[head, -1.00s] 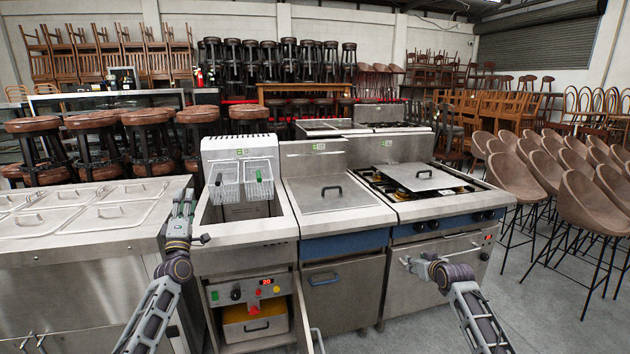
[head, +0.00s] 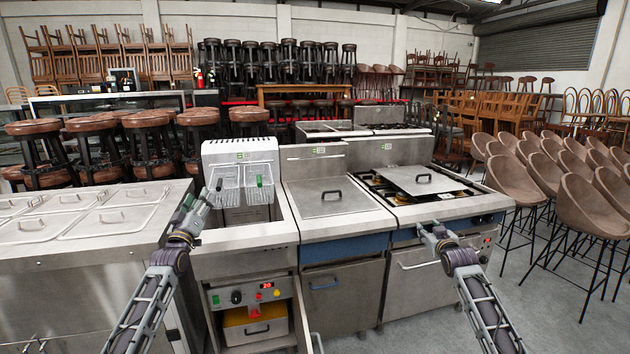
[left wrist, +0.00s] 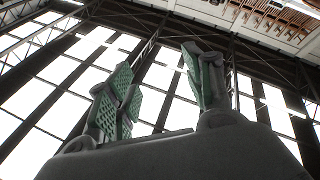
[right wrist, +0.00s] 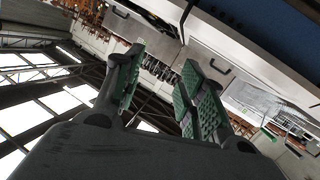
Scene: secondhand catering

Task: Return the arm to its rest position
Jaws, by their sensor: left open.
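My left gripper (head: 212,190) points upward in the head view, in front of the left side of the fryer (head: 248,238). In the left wrist view its green-padded fingers (left wrist: 160,88) stand apart with nothing between them, against the roof and windows. My right gripper (head: 424,231) overlaps the front of the hob unit (head: 420,280) in the head view. In the right wrist view its fingers (right wrist: 163,88) are apart and empty. I cannot tell whether either gripper touches the equipment.
Two wire baskets (head: 226,184) hang at the fryer's back. A lidded middle unit (head: 340,225) stands beside it. A steel counter with lidded pans (head: 80,225) is at left. A loose plate (head: 416,181) lies on the hob. Brown stools (head: 590,208) stand right, past open floor.

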